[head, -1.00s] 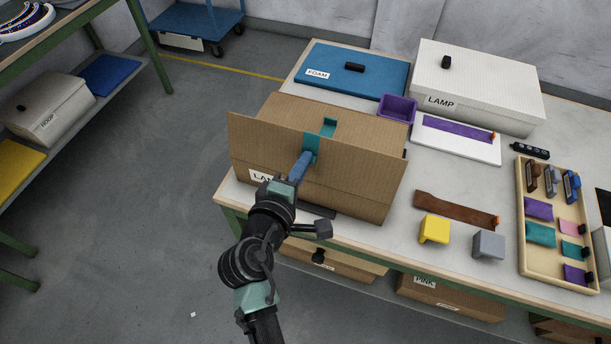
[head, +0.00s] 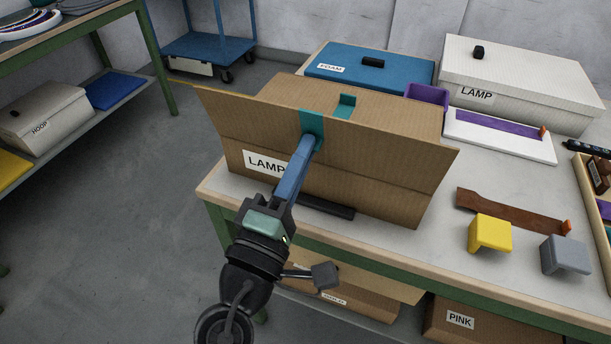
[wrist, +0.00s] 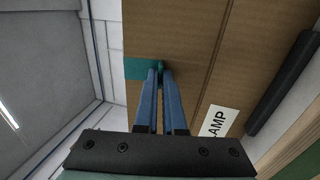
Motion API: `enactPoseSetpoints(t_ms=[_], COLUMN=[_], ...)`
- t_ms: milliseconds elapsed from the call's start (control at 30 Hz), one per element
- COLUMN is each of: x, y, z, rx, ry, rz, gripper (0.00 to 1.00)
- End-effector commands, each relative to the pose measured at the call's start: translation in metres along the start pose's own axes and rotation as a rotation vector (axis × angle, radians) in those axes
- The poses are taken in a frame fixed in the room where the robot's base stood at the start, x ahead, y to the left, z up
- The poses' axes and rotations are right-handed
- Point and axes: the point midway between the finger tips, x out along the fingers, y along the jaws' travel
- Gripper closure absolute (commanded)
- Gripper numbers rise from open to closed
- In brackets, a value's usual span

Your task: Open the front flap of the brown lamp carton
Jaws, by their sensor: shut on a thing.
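The brown lamp carton (head: 345,200) stands at the table's left front corner, its LAMP label facing front. Its front flap (head: 400,155) stands up along the front top edge and leans outward from the carton. A teal tab (head: 312,122) sits at the middle of the flap's upper edge; a second teal patch (head: 346,104) lies on the carton top behind it. My gripper (head: 311,146) reaches up from the front, its blue fingers shut on the teal tab. In the wrist view the fingertips (wrist: 160,70) meet at the tab (wrist: 140,69); the grip itself is partly hidden.
A black bar (head: 326,207) lies low at the carton's front. A blue FOAM box (head: 410,77), a purple bin (head: 428,94) and a white LAMP box (head: 520,80) stand behind. A brown strap (head: 510,210), yellow block (head: 490,233) and grey block (head: 566,255) lie right. Floor at left is clear.

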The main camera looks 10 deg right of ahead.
Motion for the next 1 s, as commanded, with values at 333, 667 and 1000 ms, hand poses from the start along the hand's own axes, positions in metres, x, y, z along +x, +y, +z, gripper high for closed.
enactPoseSetpoints(t_ms=[333,667,1000], x=[-0.0075,-0.0083,-0.008], y=[-0.0082,-0.0056,-0.0051], z=[0.0007,0.0011,0.0011], rx=[0.001,-0.001,-0.001], ry=[-0.002,-0.003,-0.003], rz=[0.104,0.132,0.133], gripper=[1.0,1.0,1.0])
